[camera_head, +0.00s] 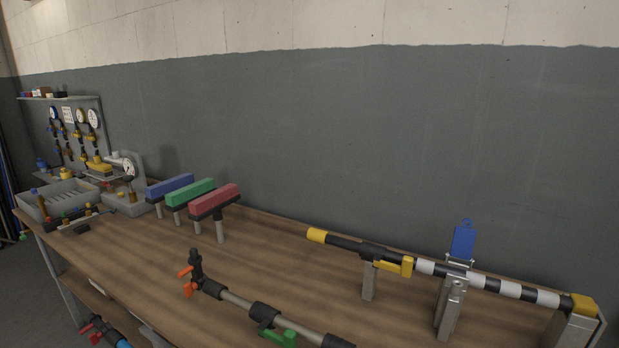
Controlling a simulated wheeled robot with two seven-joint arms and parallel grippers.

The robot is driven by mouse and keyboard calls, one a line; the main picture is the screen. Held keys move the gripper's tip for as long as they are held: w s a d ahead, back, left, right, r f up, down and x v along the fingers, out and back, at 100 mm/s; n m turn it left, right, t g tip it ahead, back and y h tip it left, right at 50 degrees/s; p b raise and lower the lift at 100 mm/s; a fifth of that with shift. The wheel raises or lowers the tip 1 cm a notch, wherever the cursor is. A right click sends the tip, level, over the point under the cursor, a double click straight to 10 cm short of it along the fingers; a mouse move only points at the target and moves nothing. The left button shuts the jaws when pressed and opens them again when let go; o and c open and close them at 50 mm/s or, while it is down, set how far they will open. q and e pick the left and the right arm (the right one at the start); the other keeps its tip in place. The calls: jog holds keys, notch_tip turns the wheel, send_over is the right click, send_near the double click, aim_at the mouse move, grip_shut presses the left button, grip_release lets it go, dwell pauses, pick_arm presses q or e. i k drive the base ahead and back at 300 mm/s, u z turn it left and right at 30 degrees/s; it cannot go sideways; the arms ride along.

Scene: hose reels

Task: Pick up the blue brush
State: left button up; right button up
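The blue brush (170,187) is at the left-middle of the workbench, the farthest left of three similar T-shaped pieces. It has a long blue block on top and a pale post below it. The green piece (190,193) stands beside it and hides part of its lower side. A red piece (214,201) with a dark underside stands to the right of the green one. Neither of my grippers shows in the head view, and nothing is seen touching the blue brush.
A wooden workbench (270,255) runs along a grey wall. A pipe with an orange-handled valve (190,280) lies in front. A striped pole (490,283) on posts is at right, with an upright blue plate (463,240). A grey tray (62,198) and gauge stand (127,180) are left.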

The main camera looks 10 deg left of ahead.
aim_at(156, 193)
jog(key=u, duration=3)
jog(key=i, duration=4.6)
jog(key=z, duration=2.85)
